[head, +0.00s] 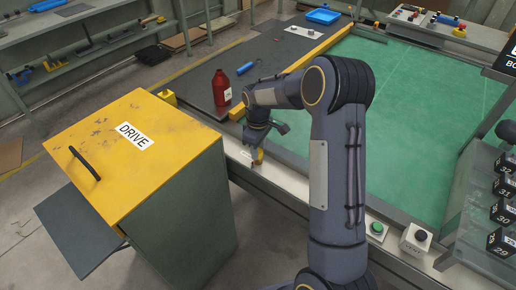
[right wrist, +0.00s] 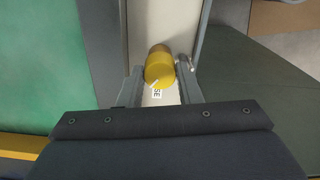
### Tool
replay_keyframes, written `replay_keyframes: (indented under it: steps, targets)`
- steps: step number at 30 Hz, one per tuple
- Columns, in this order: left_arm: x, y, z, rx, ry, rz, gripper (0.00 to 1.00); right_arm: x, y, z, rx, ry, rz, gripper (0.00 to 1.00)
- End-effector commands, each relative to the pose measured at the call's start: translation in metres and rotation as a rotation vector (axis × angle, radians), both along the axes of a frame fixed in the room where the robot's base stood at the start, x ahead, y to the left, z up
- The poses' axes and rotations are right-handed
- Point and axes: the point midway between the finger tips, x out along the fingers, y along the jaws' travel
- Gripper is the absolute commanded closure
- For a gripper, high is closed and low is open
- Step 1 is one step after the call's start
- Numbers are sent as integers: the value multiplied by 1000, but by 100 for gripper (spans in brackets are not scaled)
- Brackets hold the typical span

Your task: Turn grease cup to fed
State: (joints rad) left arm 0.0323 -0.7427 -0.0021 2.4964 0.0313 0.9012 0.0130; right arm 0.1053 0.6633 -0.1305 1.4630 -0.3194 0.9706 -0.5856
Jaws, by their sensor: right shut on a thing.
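The grease cup (right wrist: 158,62) is a yellow, round-topped knob in the right wrist view, with a short white mark on its near edge. It stands on a pale metal strip. My right gripper (right wrist: 160,78) has one finger on each side of the cup and is shut on it. In the head view my right gripper (head: 257,158) reaches down to the pale rail beside the green bed, and a small yellow-brown bit of the cup shows there. A white label (right wrist: 157,93) by the cup reads "SE" in part; the rest is hidden. My left gripper is not in view.
A yellow-topped cabinet marked DRIVE (head: 135,140) stands left of the rail. A red bottle (head: 221,88) stands on the dark bench behind the gripper. A green button (head: 377,229) and a dark button (head: 420,236) sit on the front rail.

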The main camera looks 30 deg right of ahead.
Motion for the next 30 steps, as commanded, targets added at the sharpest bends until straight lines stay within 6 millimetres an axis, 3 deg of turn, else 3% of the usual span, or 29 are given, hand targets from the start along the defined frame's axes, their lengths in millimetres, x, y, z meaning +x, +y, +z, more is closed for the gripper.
replay_keyframes:
  steps: [30]
  targets:
    - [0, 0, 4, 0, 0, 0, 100, 1, 0, 2, 0, -4, -964, 91]
